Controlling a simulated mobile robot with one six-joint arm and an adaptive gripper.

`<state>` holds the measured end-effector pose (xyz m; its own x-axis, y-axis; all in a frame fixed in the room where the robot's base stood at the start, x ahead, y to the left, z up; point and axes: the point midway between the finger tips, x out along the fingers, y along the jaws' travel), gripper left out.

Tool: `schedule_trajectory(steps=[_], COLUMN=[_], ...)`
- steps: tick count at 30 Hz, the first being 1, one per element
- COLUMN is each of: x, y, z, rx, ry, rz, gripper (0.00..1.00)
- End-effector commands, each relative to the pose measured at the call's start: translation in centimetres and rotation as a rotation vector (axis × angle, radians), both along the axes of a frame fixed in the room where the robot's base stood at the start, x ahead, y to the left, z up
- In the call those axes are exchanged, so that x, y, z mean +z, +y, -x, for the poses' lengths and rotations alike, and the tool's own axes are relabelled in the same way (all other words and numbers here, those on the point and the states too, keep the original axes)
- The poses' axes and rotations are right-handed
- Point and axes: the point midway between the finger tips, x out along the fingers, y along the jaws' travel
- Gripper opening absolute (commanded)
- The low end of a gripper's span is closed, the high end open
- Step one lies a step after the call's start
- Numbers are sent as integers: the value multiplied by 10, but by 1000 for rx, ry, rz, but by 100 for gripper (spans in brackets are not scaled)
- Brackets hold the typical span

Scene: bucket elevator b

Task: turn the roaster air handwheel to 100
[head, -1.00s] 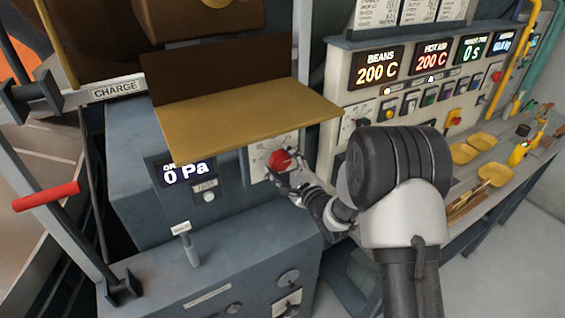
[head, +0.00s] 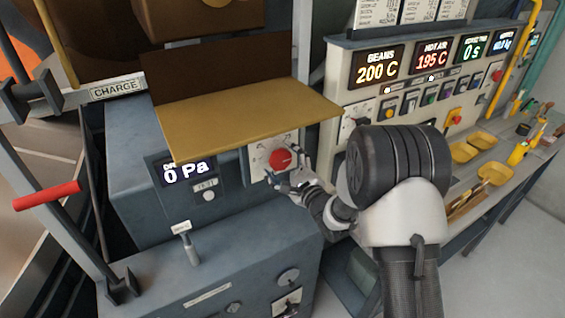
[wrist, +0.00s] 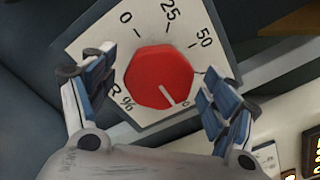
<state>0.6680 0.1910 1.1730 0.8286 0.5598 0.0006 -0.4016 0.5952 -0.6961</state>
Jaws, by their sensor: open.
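The red roaster air handwheel (head: 282,159) sits on a white dial plate (head: 257,163) on the grey cabinet, under a yellow tray. In the wrist view, the handwheel (wrist: 158,74) has a white pointer line aimed to the lower right, towards a partly hidden mark with a "0" showing. The dial plate (wrist: 100,32) shows 0, 25 and 50 along its upper side, and "%" at lower left. My gripper (head: 290,178) is open; in the wrist view, its fingers (wrist: 158,84) stand apart on either side of the handwheel, with no clear grip on it.
The yellow tray (head: 245,118) juts out just above the dial. A display (head: 185,171) reading 0 Pa is to its left, and a lever (head: 188,243) stands below. A control panel (head: 340,88) with BEANS 200 C and HOT AIR 195 C is at right.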

Motion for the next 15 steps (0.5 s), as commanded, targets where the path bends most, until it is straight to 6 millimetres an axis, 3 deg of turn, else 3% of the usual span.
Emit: schedule_trajectory(steps=[8, 15], x=[-1, -1], y=[-3, -27], z=[4, 38], rx=[-1, -3], ry=[2, 3], rz=[1, 1], gripper=[79, 79])
